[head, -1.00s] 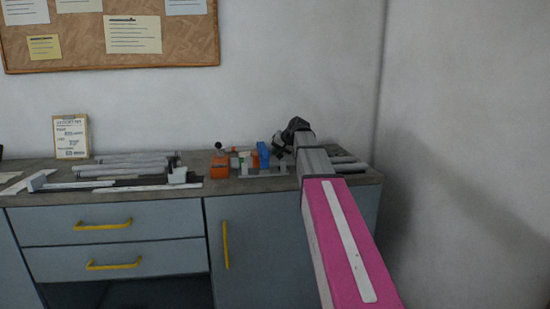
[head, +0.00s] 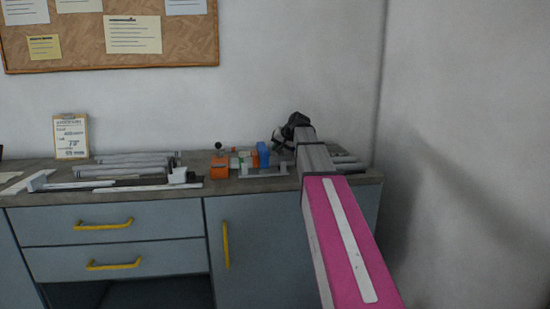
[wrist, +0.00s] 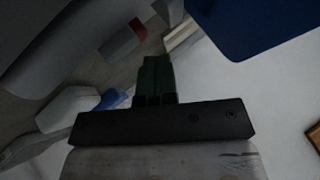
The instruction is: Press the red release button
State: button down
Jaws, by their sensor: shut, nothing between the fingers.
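My gripper shows in the wrist view as two dark green fingers (wrist: 156,66) pressed together with nothing between them. In the head view, the dark wrist end of my arm is above the right part of the workbench, and the fingertips are hard to make out. A small red part (wrist: 137,26) on a grey body lies just left of and beyond the fingertips in the wrist view. I cannot tell for sure that it is the red release button. No contact is visible. In the head view, small red detail among the coloured fixture parts is too small to identify.
An orange block (head: 220,167), a blue block (head: 263,155) and a grey bracket (head: 264,171) stand close together left of my arm. Several grey bars (head: 125,165) lie on the workbench (head: 212,192) further left. A clipboard (head: 71,137) leans at the back wall.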

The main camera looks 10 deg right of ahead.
jog(key=shift+r, duration=2.5)
jog(key=shift+s, duration=0.1)
